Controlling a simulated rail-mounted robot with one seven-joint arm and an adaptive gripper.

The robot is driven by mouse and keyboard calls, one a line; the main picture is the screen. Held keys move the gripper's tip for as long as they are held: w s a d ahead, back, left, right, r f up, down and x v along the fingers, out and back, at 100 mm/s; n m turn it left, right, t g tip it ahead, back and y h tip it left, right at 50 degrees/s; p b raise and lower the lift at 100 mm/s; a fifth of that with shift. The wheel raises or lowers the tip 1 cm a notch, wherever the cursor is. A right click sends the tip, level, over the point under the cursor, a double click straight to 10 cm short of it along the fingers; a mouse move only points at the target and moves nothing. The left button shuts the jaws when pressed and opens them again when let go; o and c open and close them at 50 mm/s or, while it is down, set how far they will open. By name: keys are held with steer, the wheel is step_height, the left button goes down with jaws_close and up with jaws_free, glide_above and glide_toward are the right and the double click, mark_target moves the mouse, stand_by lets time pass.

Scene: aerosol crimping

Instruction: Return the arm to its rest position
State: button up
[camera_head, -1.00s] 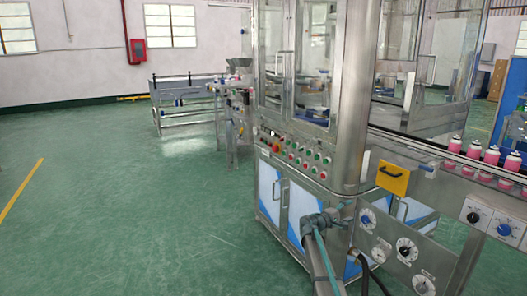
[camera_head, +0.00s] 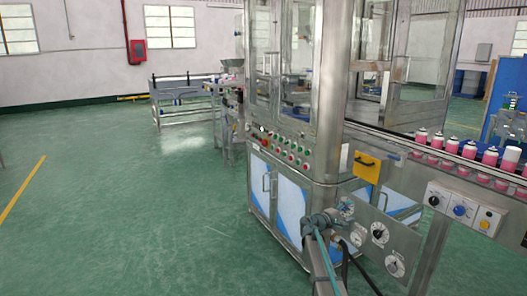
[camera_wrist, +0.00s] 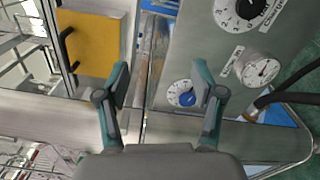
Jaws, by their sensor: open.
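My gripper (camera_wrist: 161,72) is open in the wrist view. Its two teal-and-grey fingers stand apart with nothing between them. Beyond them are a steel rail and a grey panel with dials. In the head view my arm rises from the bottom edge, and its end (camera_head: 320,224) is in front of the crimping machine's lower cabinet (camera_head: 290,208), left of the dial panel (camera_head: 382,238). The fingers are too small to make out there.
Pink cans (camera_head: 468,151) stand in a row on the conveyor at right. A yellow block with a black handle (camera_head: 367,166) is on the machine's side; it also shows in the wrist view (camera_wrist: 95,42). A control box (camera_head: 462,210) sticks out at right. Green floor at left is clear.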

steer(key=s+a+f+m+g+y+b, duration=0.1)
steer(key=s+a+f+m+g+y, duration=0.2)
steer(key=s+f, duration=0.9)
steer(key=s+a+f+m+g+y+b, duration=0.15)
steer(key=s+f+g, duration=0.35)
steer(key=s+f, duration=0.7)
steer(key=s+a+f+m+g+y, duration=0.1)
steer(key=s+f+m+g+y, duration=0.3)
steer(key=s+f, duration=0.8)
steer(key=s+a+f+g+y+b, duration=0.25)
steer(key=s+a+f+g, duration=0.2)
steer(key=s, duration=1.25)
steer(key=s+a+f+g+y+b, duration=0.25)
steer(key=s+a, duration=0.25)
steer(key=s, duration=1.1)
steer(key=s+a+f+g+y+b, duration=0.2)
steer(key=s+a+f+g+b, duration=0.15)
steer(key=s, duration=1.35)
steer(key=w+r+t+p, duration=0.3)
steer(key=r+p, duration=0.5)
steer(key=p, duration=0.5)
steer(key=w+r+t+p, duration=0.4)
steer(key=r+p, duration=0.5)
steer(key=p, duration=0.5)
steer(key=shift+w+a, duration=0.4)
steer(key=shift+w, duration=0.4)
